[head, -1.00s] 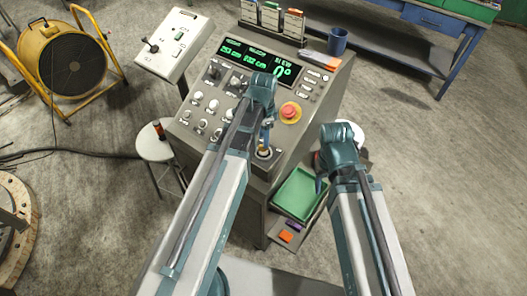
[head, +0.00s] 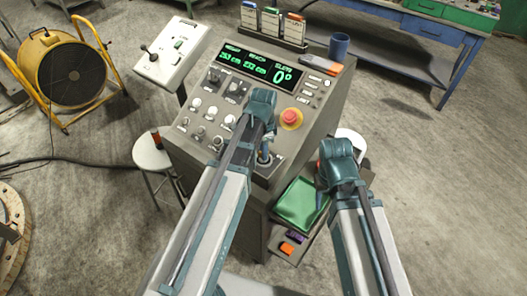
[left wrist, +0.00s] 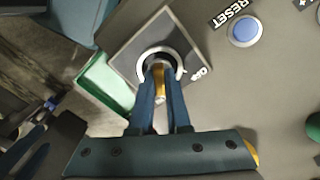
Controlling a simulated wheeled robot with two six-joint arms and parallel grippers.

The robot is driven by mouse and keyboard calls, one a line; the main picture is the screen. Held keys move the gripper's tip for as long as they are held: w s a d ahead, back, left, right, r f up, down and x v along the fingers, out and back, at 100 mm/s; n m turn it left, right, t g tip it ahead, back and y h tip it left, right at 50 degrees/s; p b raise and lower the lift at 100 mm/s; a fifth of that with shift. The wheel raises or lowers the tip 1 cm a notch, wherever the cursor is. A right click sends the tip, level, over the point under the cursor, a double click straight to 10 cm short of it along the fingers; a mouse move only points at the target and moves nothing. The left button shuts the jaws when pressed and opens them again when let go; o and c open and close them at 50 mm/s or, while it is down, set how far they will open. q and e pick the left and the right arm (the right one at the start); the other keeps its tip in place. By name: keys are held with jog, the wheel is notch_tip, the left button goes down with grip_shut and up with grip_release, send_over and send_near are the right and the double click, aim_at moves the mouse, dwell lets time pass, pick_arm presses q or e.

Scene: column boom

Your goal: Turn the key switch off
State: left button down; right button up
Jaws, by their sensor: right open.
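The key switch (left wrist: 143,54), a round silver-rimmed lock on a dark plate, sits at the console's lower right corner. An OFF label (left wrist: 201,73) is beside its rim. A brass-coloured key (left wrist: 160,82) stands in it, partly hidden by my fingers. My left gripper (left wrist: 163,72) has its blue fingers on both sides of the key and appears closed on it. In the head view my left gripper (head: 264,158) reaches down to the switch, mostly hiding it. My right gripper (head: 321,198) is open and empty above the green tray.
A blue RESET button (left wrist: 245,30) is near the switch. The green tray (head: 296,207) is below the console. A stool (head: 152,152) and a yellow fan (head: 72,70) stand at the left.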

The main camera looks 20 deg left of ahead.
pick_arm(q)
jog(key=shift+n, duration=0.3)
jog(key=n, duration=0.3)
jog(key=shift+n, duration=0.4)
jog(key=n, duration=0.3)
jog(key=shift+n, duration=0.3)
jog(key=n, duration=0.4)
jog(key=shift+n, duration=2.1)
jog(key=c, duration=0.9)
grip_release()
jog(key=shift+o, duration=0.2)
